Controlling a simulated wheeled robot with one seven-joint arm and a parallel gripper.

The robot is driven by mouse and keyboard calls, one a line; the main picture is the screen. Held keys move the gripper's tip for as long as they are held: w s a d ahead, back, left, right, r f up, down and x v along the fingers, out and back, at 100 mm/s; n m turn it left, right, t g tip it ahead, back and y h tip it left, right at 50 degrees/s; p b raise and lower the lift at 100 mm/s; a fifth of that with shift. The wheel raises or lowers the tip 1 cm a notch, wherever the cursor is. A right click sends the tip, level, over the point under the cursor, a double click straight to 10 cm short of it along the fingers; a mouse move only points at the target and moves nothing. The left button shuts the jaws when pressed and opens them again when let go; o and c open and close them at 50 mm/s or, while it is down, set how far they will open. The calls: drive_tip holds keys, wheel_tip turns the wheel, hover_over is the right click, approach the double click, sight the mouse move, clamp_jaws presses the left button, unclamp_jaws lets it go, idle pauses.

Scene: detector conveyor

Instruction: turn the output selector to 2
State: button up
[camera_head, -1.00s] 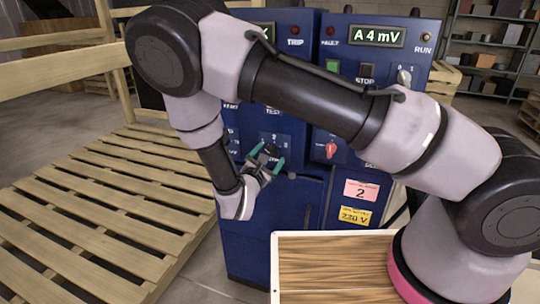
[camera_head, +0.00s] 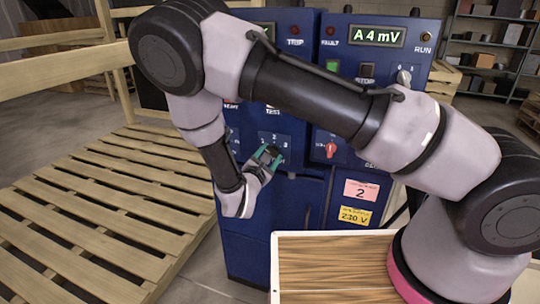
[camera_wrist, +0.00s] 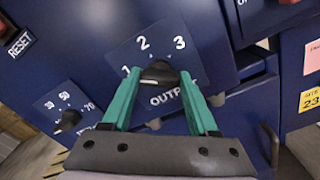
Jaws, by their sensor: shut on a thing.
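The output selector (camera_wrist: 158,70) is a dark knob on a blue plate marked 1, 2, 3 and OUTPUT. In the wrist view the 1 is left of it, the 2 above and the 3 upper right. My gripper (camera_wrist: 159,76) has its teal fingers shut on the knob's two sides. Which number the knob points to is hard to tell. In the head view my gripper (camera_head: 267,156) is at the lower front of the left blue cabinet, over the knob, which it mostly hides. The selector plate (camera_head: 274,139) shows above the fingers.
Another dark knob (camera_wrist: 68,121), marked 30, 50 and 70, sits to the left in the wrist view. A red knob (camera_head: 331,149) and a grey knob (camera_head: 404,77) are on the right cabinet. A wooden pallet (camera_head: 110,215) lies at left.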

drive_tip(key=m, duration=0.5)
drive_tip(key=shift+m, duration=0.4)
drive_tip(key=m, duration=0.5)
drive_tip(key=shift+f, duration=0.1)
idle(0.3)
drive_tip(key=o, duration=1.4)
drive_tip(key=v, duration=1.1)
